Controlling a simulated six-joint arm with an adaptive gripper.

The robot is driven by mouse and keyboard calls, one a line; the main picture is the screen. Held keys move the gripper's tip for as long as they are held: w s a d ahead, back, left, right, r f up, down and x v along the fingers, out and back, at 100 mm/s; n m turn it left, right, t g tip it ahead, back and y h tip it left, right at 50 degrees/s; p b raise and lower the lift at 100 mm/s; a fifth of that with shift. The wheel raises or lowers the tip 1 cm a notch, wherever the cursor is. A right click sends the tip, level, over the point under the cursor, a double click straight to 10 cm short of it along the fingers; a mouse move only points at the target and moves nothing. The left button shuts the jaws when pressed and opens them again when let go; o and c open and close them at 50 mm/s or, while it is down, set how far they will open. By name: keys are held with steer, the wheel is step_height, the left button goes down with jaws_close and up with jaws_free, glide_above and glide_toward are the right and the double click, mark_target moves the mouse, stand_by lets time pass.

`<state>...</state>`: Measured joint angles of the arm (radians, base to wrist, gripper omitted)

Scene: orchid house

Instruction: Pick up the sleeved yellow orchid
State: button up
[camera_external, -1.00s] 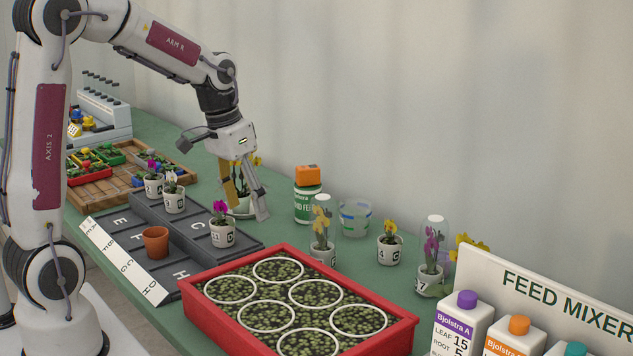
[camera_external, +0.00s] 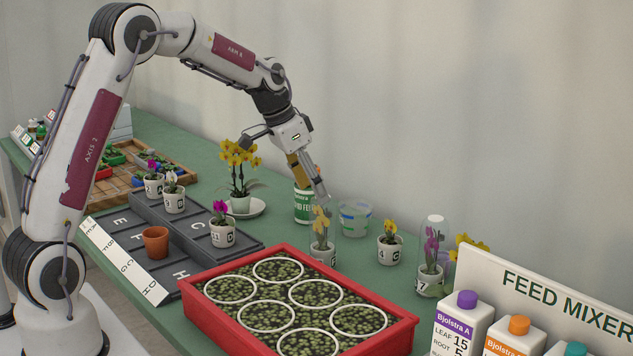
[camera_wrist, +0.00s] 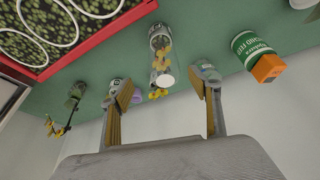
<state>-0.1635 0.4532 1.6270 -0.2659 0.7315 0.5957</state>
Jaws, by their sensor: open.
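The sleeved yellow orchid (camera_external: 321,233) stands upright in a white pot inside a clear sleeve, behind the red tray's far edge. My gripper (camera_external: 312,190) is open and empty, just above and beside the sleeve's top. In the wrist view the sleeved orchid (camera_wrist: 160,45) shows beyond and between the spread fingers of my gripper (camera_wrist: 165,88), with the pale round end of its sleeve toward me. I cannot tell whether a finger touches the sleeve.
A small yellow orchid pot (camera_external: 390,249) and a sleeved purple orchid (camera_external: 431,260) stand right. The red tray (camera_external: 300,249) lies in front.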

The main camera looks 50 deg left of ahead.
mark_target(322, 212)
steer(key=shift+m, duration=0.3)
steer(key=shift+w+f, duration=0.1)
steer(key=shift+x, duration=1.2)
steer(key=shift+f, duration=0.1)
steer(key=shift+a+x, duration=0.15)
steer(key=shift+x, duration=1.1)
steer(key=shift+a+x, duration=0.15)
steer(key=shift+x, duration=1.1)
steer(key=shift+w, duration=0.15)
steer(key=c, duration=1.7)
